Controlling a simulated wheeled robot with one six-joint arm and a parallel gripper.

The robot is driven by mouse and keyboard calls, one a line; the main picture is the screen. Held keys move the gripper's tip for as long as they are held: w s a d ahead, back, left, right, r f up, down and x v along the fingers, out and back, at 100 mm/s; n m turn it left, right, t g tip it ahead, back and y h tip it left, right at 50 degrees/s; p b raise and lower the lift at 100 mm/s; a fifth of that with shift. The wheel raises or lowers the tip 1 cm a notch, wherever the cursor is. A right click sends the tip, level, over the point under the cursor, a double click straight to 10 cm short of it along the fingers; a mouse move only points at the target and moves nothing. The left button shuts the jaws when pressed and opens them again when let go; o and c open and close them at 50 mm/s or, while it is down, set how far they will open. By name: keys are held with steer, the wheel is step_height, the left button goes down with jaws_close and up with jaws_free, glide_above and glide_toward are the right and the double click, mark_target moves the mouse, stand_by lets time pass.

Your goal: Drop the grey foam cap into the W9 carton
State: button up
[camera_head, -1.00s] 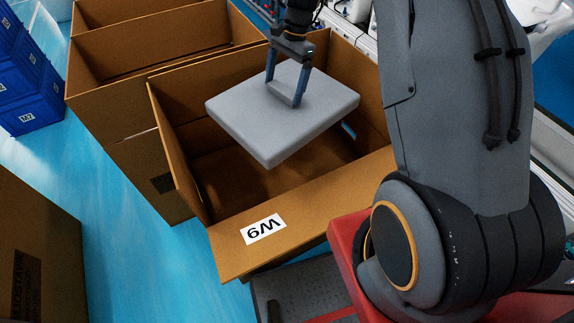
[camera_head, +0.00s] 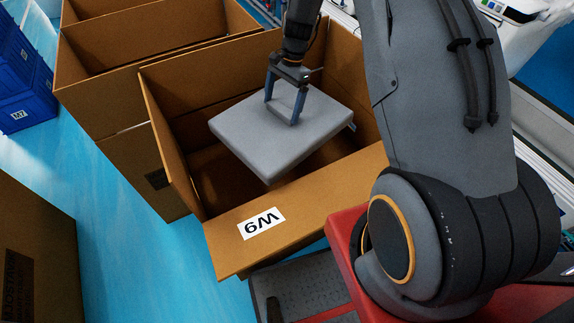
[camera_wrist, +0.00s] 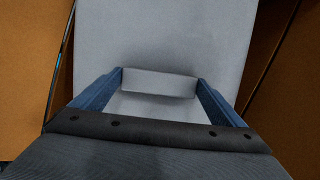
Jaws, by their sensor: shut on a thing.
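The grey foam cap (camera_head: 262,138) is a flat, light grey slab held in my gripper (camera_head: 283,120) by a raised part near its middle. It hangs nearly level, with a slight tilt, in the mouth of the open W9 carton (camera_head: 220,240). The brown carton has its label on the front flap, upside down in the head view. In the wrist view my gripper (camera_wrist: 160,80) has its two blue fingers on either side of the cap's raised block, with the cap (camera_wrist: 165,30) filling the middle. The cap hides part of the carton's inside.
Another open brown carton (camera_head: 110,95) stands behind and left of the W9 carton. Blue crates (camera_head: 22,90) are at the far left. A closed-looking brown box (camera_head: 35,255) is at the lower left. Blue floor (camera_head: 135,250) lies between them.

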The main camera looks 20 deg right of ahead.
steer(key=shift+f+b, duration=0.55)
steer(key=shift+f, duration=0.8)
steer(key=o, duration=1.2)
steer(key=b+v, duration=0.2)
steer(key=v, duration=0.5)
steer(key=shift+w, duration=0.1)
steer(key=shift+d+r, duration=0.1)
steer(key=shift+r, duration=0.3)
